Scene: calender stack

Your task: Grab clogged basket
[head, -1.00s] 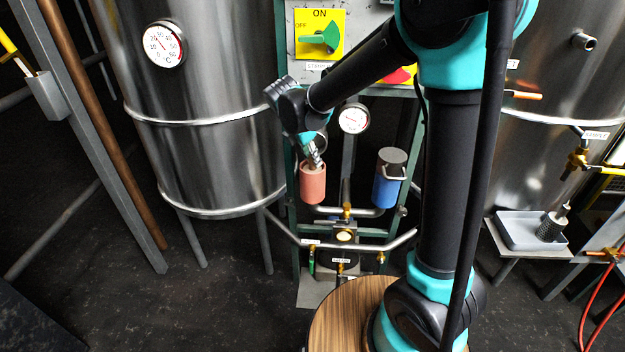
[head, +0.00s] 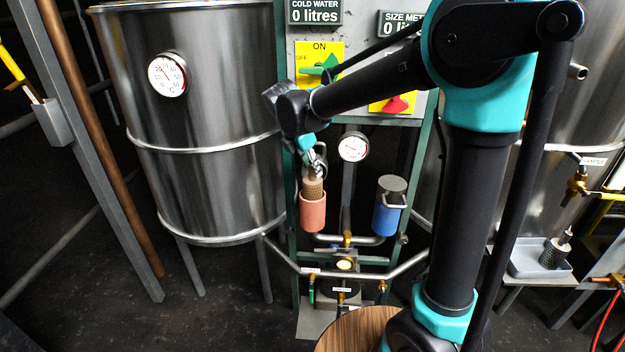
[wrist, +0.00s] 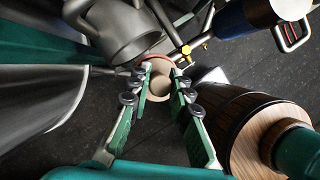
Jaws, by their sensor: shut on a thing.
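The clogged basket (head: 313,187) is a tan-brown cylinder standing partly out of the open top of a pink-red strainer pot (head: 313,214). Its lower part is hidden inside the pot. My gripper (head: 315,165) is above the pot, shut on the top of the basket. In the wrist view my gripper (wrist: 163,92) has its green fingers on both sides of the basket's round tan end (wrist: 160,84). The pot's red rim (wrist: 155,59) shows just beyond it.
A blue pot (head: 388,208) with a grey lid and handle stands to the right. A grey mesh basket (head: 552,254) stands in a shallow tray (head: 524,263) farther right. A steel tank (head: 200,130) is close on the left, with pipes (head: 380,273) below.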

